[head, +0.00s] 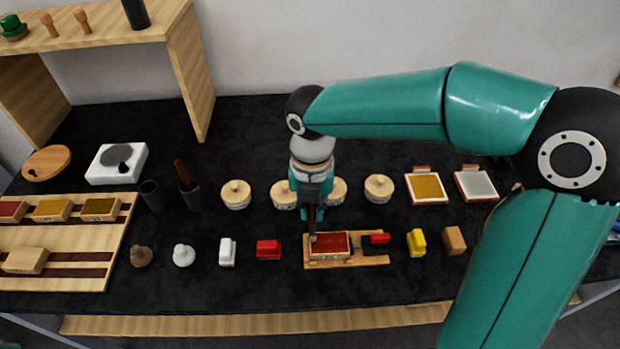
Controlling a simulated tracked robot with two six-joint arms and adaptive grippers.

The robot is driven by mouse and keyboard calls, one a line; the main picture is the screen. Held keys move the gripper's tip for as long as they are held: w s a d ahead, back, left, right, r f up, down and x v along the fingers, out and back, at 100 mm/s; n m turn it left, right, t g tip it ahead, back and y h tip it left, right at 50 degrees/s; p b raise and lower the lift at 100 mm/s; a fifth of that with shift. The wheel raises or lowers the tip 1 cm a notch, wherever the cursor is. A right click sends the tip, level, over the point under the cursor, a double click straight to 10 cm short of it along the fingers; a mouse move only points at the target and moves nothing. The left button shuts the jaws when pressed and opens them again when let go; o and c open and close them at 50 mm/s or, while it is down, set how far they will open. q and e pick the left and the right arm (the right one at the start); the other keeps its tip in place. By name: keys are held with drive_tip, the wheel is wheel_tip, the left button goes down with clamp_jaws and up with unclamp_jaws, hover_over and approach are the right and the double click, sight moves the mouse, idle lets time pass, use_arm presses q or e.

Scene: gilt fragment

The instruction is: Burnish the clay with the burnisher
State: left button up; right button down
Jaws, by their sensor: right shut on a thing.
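The clay (330,243) is a dark red slab in a small light wooden block, seated in a wooden holder (345,263) at the middle front of the table. My right gripper (314,212) points down just behind the left part of the slab. It is shut on the burnisher (312,238), a slim dark tool held upright. The burnisher's lower end is at the slab's left back part; I cannot tell whether it touches. The gripper hides most of the tool's upper part. My left gripper is not in view.
A red-and-black piece (377,239) lies on the holder's right end. A red block (268,249) and a yellow block (416,242) stand on either side. Round lidded pots (236,195) stand behind. A dark cup (191,196) holds a brown stick. A wooden rack (70,270) lies left.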

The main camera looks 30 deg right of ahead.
drive_tip(key=r+p, duration=0.1)
drive_tip(key=r, duration=0.1)
drive_tip(key=r+p, duration=0.1)
drive_tip(key=r, duration=0.1)
drive_tip(key=shift+s, duration=0.2)
drive_tip(key=shift+w+r+p, duration=0.15)
drive_tip(key=shift+r+p, duration=0.5)
drive_tip(key=shift+p, duration=0.05)
drive_tip(key=shift+r+p, duration=1.05)
drive_tip(key=shift+r, duration=0.15)
drive_tip(key=shift+d+f, duration=0.1)
